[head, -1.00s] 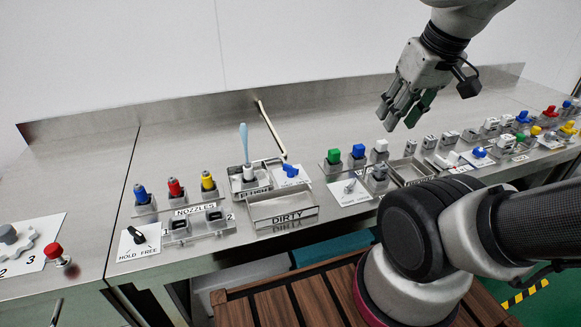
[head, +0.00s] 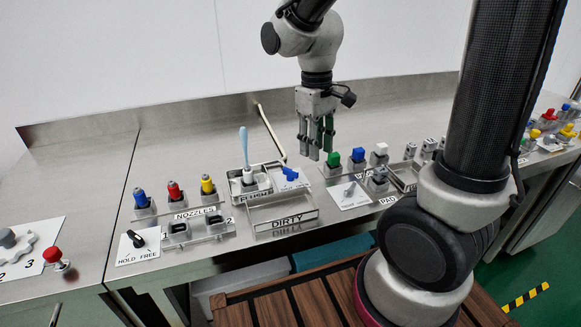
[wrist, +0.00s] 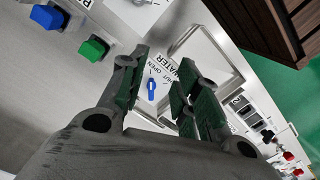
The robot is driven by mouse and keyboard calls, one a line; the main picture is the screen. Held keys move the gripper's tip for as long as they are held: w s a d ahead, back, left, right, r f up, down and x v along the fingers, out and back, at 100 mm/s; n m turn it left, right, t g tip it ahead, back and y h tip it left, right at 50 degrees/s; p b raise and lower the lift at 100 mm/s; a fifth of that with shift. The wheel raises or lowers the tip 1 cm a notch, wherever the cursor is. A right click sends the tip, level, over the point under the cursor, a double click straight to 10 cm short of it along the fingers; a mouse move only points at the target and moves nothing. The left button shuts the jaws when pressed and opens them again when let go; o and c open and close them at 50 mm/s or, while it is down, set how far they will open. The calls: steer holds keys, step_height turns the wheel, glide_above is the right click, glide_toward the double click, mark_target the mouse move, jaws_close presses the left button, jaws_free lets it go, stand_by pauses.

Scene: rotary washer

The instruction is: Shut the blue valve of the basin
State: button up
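The blue valve (head: 290,174) is a small lever on a white plate beside the metal basin (head: 236,178) in the head view. In the wrist view the blue valve (wrist: 151,89) shows in the gap between my fingers, on a plate lettered WATER, with OPEN readable. Which mark its lever points to is too small to tell. My gripper (head: 316,152) hangs fingers down above the counter, to the right of the valve in the head view. In the wrist view my gripper (wrist: 165,65) has its fingers apart with nothing between them, clear of the valve.
A pale blue-handled brush (head: 244,147) stands in the basin. The DIRTY tray (head: 283,222) lies in front. Green (head: 333,159), blue (head: 357,155) and white (head: 380,149) blocks stand to the right. Several coloured nozzles (head: 174,191) stand to the left.

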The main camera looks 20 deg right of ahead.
steer(key=n, duration=0.2)
glide_above(291, 170)
steer(key=s, duration=0.2)
step_height(291, 170, down, 3)
steer(key=shift+w+a+r+t, duration=0.15)
steer(key=shift+w+t, duration=0.15)
steer(key=shift+w, duration=0.85)
steer(key=shift+s+n, duration=0.1)
steer(key=shift+n, duration=0.3)
step_height(291, 170, down, 8)
steer(key=shift+r, duration=0.15)
jaws_close()
